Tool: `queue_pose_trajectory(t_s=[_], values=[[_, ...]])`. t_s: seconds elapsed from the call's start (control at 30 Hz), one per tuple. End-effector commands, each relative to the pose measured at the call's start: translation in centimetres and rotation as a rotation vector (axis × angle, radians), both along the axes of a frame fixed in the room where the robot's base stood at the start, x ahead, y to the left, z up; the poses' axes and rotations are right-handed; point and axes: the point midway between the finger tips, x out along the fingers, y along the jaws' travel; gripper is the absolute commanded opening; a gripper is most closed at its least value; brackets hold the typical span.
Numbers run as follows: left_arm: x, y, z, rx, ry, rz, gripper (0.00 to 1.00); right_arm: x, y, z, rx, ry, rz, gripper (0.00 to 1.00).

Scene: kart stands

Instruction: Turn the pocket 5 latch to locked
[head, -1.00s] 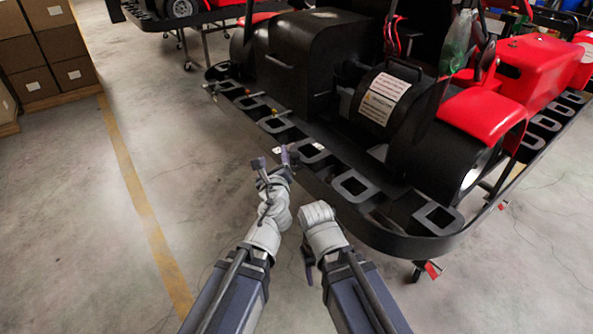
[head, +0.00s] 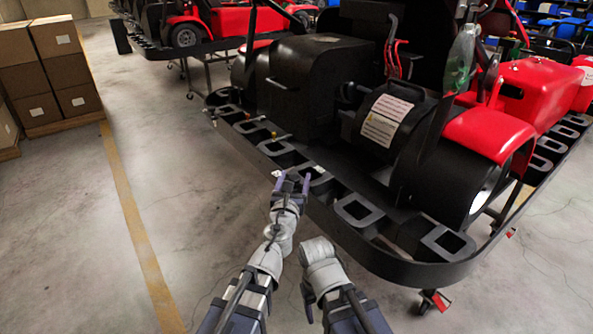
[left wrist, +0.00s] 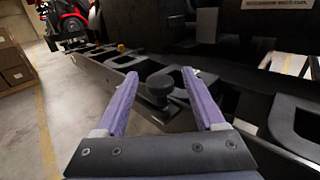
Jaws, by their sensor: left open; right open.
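The kart stand's dark rim (head: 330,212) carries a row of square pockets along its front edge. My left gripper (head: 291,178) is open at this rim, beside a pocket with a small white label. In the left wrist view, my left gripper (left wrist: 155,80) has its two purple fingers spread, with a round black knob (left wrist: 160,88) seen between them. The knob is not clasped. I cannot read which pocket number it belongs to. My right gripper (head: 308,300) hangs low, apart from the stand, and is largely hidden by its own wrist.
A black and red kart (head: 400,120) stands on the stand, close behind the pockets. Stacked cardboard boxes (head: 50,70) are at the left. The concrete floor (head: 190,180) between them is clear, with a yellow line (head: 140,235).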

Motion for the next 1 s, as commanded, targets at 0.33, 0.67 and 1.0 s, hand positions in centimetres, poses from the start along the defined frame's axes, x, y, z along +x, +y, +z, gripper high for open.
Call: queue_pose_trajectory(t_s=[0.33,0.67,1.0], values=[[3.2,-0.7,0.0,-0.001,0.000,-0.003,0.71,0.0,0.0,0.0,0.000,0.000,0.000,0.64],[3.1,-0.7,0.0,-0.001,0.000,-0.003,0.56,0.0,0.0,0.0,0.000,0.000,0.000,0.64],[3.1,-0.7,0.0,-0.001,0.000,-0.004,0.18,0.0,0.0,0.0,0.000,0.000,0.000,0.64]])
